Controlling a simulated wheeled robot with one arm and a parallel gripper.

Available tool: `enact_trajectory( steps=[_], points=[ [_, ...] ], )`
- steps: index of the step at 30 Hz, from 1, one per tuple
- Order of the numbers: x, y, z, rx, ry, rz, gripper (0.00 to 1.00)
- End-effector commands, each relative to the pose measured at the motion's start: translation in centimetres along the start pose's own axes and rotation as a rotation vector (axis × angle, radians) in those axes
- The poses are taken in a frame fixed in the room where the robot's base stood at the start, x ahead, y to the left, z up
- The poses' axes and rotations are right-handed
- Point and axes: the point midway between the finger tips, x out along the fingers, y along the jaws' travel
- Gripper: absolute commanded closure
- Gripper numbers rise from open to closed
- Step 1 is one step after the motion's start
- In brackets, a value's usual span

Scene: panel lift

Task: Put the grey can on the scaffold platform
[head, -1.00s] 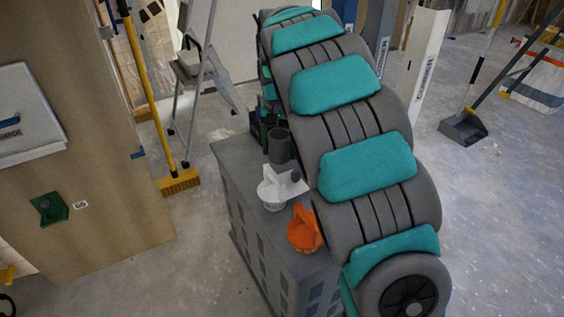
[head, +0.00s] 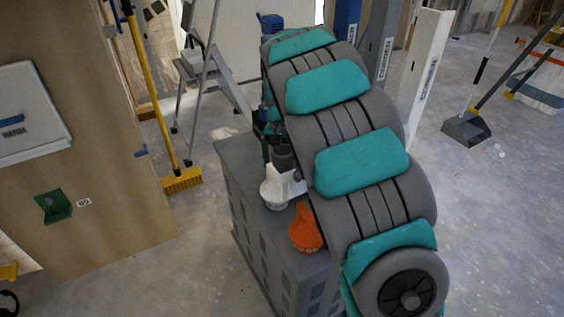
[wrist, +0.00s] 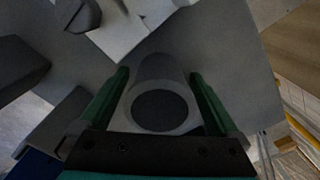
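The grey can (head: 281,158) stands on a grey cabinet (head: 238,150), partly hidden by my arm in the head view. In the wrist view the can (wrist: 160,66) lies between the two green fingers of my gripper (wrist: 159,73), with its dark round end facing the camera. A gap shows between the can and the fingers, so my gripper looks open around it. In the head view my gripper (head: 267,122) is mostly hidden behind my arm. I cannot make out a scaffold platform in either view.
A white object (head: 275,193) and an orange object (head: 305,230) stand on the cabinet close to the can. A stepladder (head: 205,65) and a yellow broom (head: 180,180) stand behind. A wooden panel (head: 110,205) is at left.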

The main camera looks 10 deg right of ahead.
Motion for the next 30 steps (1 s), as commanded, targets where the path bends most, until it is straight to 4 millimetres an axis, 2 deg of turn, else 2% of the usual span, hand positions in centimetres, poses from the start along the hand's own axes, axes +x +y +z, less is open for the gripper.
enact_trajectory(
  steps=[7, 11, 14, 24, 30],
  points=[
    [-0.1, 0.0, 0.0, 0.000, 0.000, 0.000, 0.00],
    [-0.8, 0.0, -0.1, 0.000, 0.002, -0.001, 0.00],
    [-2.2, -0.1, -0.1, -0.001, 0.003, -0.002, 0.00],
    [-9.0, -0.1, -0.1, -0.002, 0.004, -0.002, 0.00],
    [-11.4, -0.1, -0.1, 0.000, 0.002, -0.002, 0.00]
  ],
)
